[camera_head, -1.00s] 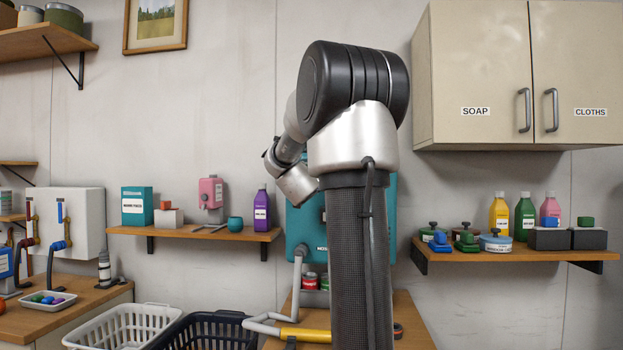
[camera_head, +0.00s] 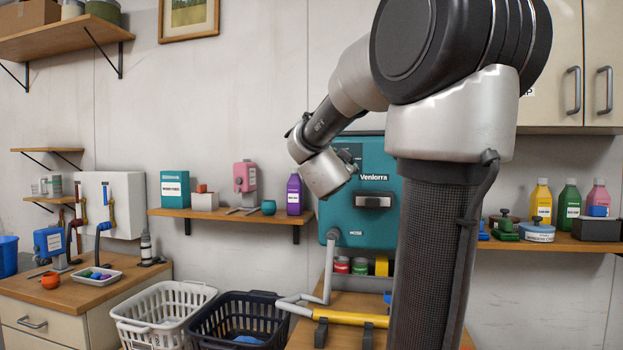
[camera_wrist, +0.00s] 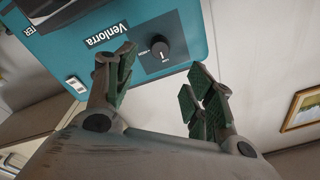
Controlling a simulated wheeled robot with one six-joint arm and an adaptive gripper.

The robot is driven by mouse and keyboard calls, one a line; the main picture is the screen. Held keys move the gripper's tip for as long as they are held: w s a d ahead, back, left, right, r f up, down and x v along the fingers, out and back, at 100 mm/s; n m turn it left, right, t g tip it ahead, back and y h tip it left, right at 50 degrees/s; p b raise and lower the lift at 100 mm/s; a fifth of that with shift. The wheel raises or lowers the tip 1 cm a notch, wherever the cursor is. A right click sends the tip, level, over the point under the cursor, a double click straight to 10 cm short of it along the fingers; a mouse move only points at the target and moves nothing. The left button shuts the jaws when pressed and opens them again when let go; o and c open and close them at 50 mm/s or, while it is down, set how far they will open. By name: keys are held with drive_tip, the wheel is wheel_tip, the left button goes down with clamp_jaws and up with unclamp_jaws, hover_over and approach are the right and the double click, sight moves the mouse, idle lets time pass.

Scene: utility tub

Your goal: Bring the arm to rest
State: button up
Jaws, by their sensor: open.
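My gripper (camera_wrist: 160,88) shows in the wrist view with its two dark green-padded fingers spread apart and nothing between them. A teal unit labelled Venlorra (camera_wrist: 150,18) with a black knob lies beyond the fingers in that view. In the head view my arm is raised and bent, and its wrist hangs in front of the left part of the teal unit (camera_head: 376,218). The fingers cannot be made out in the head view. My arm hides the right side of the unit.
A yellow-and-grey tool (camera_head: 350,318) lies on the wooden counter below the unit. A white basket (camera_head: 160,312) and a dark basket (camera_head: 225,318) stand left of it. Shelves with bottles flank my arm; a cabinet (camera_head: 560,60) hangs at right.

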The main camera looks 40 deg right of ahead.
drive_tip(key=w+a+f+n+t+y, duration=0.2)
drive_tip(key=w+a+f+n+y, duration=0.35)
drive_tip(key=a+f+y, duration=0.2)
drive_tip(key=s+a+f+n+g+y, duration=0.3)
drive_tip(key=s+a+f+n+y, duration=0.25)
drive_tip(key=a+f, duration=0.3)
drive_tip(key=s+a+f+n+g, duration=0.2)
drive_tip(key=s, duration=0.5)
drive_tip(key=s+a+f+n+g, duration=0.2)
drive_tip(key=s+f, duration=0.1)
drive_tip(key=s, duration=0.5)
drive_tip(key=s+a+f+n+g+y, duration=0.1)
drive_tip(key=s+a+f+n+g, duration=0.1)
drive_tip(key=s, duration=0.6)
drive_tip(key=shift+a+f+g, duration=0.45)
drive_tip(key=shift+f+g, duration=0.05)
drive_tip(key=shift+g, duration=0.1)
